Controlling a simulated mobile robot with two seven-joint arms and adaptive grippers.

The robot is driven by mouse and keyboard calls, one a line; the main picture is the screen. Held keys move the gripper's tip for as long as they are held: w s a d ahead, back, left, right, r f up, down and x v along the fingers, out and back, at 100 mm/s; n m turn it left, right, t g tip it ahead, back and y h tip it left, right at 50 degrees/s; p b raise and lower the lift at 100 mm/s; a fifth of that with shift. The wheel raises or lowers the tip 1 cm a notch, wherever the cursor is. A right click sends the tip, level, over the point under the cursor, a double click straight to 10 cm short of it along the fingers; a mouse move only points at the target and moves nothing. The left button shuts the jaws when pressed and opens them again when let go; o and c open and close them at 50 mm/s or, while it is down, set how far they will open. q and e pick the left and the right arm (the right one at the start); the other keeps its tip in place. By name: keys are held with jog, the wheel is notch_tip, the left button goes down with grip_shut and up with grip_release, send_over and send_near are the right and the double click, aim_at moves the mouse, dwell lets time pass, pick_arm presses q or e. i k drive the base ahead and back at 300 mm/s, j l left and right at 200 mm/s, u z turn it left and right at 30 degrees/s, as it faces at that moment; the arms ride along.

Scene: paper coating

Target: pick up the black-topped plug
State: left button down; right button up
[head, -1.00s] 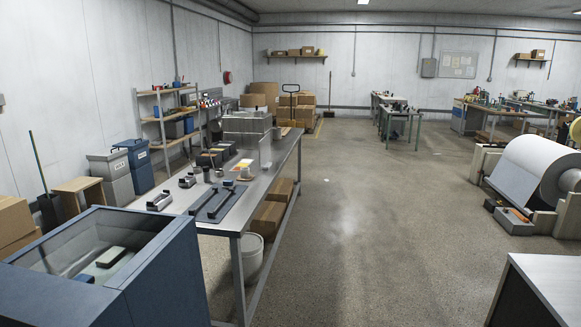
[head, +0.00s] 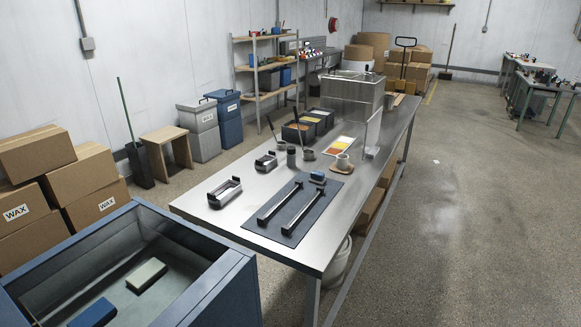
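A small upright cylinder with a dark top (head: 291,158) stands on the long metal table (head: 205,222), between a small open metal frame and a grey cup. It looks like the black-topped plug, but it is too small to be certain. Neither of my grippers is in the head view.
A blue open tank (head: 232,275) fills the near left, with two blocks inside.

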aim_at(290, 150)
jog(key=i, duration=0.25)
jog(key=i+l, duration=0.25)
jog(key=i+l+u, duration=0.1)
jog(key=l, duration=0.35)
jog(key=i+l, duration=0.35)
